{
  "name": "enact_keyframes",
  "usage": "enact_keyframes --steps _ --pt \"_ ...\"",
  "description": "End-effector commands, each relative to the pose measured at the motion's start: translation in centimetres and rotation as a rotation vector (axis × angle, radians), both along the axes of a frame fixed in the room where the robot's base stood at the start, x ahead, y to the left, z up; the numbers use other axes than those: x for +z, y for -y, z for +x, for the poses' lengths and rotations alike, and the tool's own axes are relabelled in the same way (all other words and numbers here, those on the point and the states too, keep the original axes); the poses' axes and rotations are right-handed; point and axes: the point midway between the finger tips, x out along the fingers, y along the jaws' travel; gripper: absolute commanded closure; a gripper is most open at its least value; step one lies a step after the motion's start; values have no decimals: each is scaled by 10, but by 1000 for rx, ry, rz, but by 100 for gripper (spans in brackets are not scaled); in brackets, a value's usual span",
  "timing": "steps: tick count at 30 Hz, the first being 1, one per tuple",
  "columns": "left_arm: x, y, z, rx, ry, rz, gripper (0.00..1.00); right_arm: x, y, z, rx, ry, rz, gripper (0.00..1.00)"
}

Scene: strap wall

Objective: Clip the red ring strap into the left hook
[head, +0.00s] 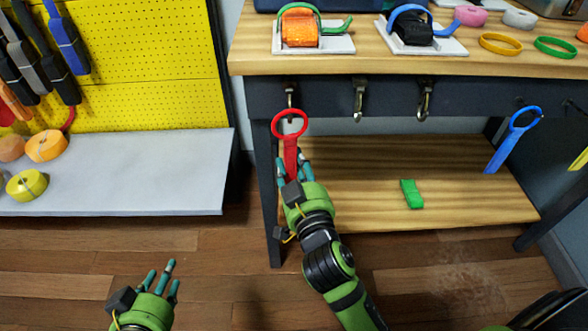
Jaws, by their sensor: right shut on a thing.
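The red ring strap (290,150) is upright in front of the workbench, with its round ring (275,121) at the top. My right gripper (294,170) is shut on the lower part of its strap. The left hook (290,94) hangs from the dark front rail of the bench. The ring's top overlaps the lower end of this hook in the picture; I cannot tell whether they touch or whether the hook passes through. My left gripper (162,274) is open and empty, low over the floor at the lower left.
The middle hook (359,100) and right hook (424,101) hang bare on the same rail. A blue ring strap (508,145) hangs at the right. A green block (411,194) lies on the lower shelf (350,200). A grey shelf (150,180) with tape rolls stands left.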

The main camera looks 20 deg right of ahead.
Motion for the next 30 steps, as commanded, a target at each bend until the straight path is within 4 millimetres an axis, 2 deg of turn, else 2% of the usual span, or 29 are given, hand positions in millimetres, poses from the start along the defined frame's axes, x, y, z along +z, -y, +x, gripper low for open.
enact_keyframes --steps 5,13,30 --pt "-6 -2 -4 4 -27 4 60 -1 3 9 -1 0 1 99" --pt "6 2 4 -2 50 -10 60 -4 6 20 -1 -1 -1 99" --pt "37 16 17 -29 204 -50 60 -10 6 19 -1 -2 1 99"
